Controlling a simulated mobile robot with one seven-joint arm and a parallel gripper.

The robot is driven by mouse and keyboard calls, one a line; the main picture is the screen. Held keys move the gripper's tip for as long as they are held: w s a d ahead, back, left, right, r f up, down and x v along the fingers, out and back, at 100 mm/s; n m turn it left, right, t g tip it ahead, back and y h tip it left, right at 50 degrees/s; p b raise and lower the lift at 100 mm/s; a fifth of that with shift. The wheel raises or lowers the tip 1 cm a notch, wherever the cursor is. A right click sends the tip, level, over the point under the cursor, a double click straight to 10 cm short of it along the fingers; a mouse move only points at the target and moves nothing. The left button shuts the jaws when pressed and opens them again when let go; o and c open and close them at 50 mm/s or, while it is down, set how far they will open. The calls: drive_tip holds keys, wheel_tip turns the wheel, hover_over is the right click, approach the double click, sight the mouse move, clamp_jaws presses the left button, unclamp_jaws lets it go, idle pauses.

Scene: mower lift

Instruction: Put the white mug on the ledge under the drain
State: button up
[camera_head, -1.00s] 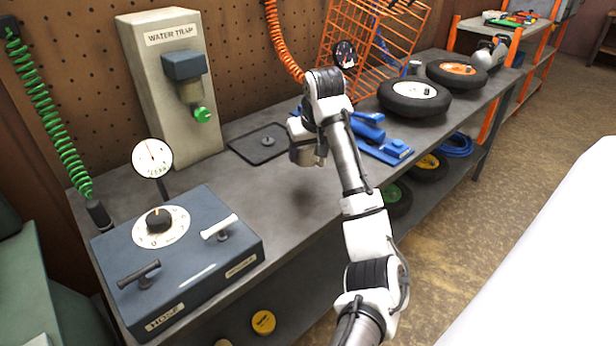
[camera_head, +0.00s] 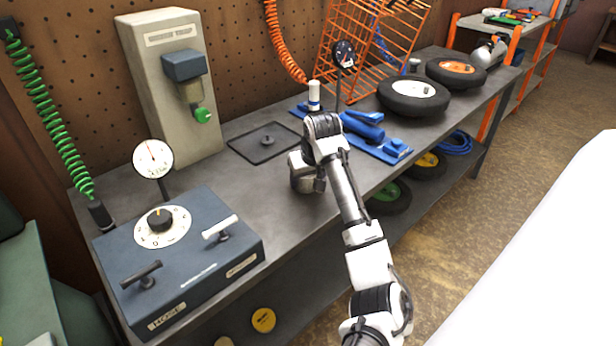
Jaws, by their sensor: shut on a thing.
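No white mug can be made out. My gripper (camera_head: 305,183) is low over the middle of the bench, right of and nearer than the black tray. It points down, and its fingers are mostly hidden by my wrist. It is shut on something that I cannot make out. The drain, a green knob (camera_head: 203,115), sits under the grey water trap (camera_head: 168,70) at the back left. I cannot clearly tell a separate ledge below it.
A flat black tray (camera_head: 245,150) with a small knob lies behind my gripper. A blue-grey control box (camera_head: 190,265) stands at front left. Bare bench (camera_head: 235,185) lies left of my gripper.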

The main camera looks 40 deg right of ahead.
drive_tip(key=o, duration=1)
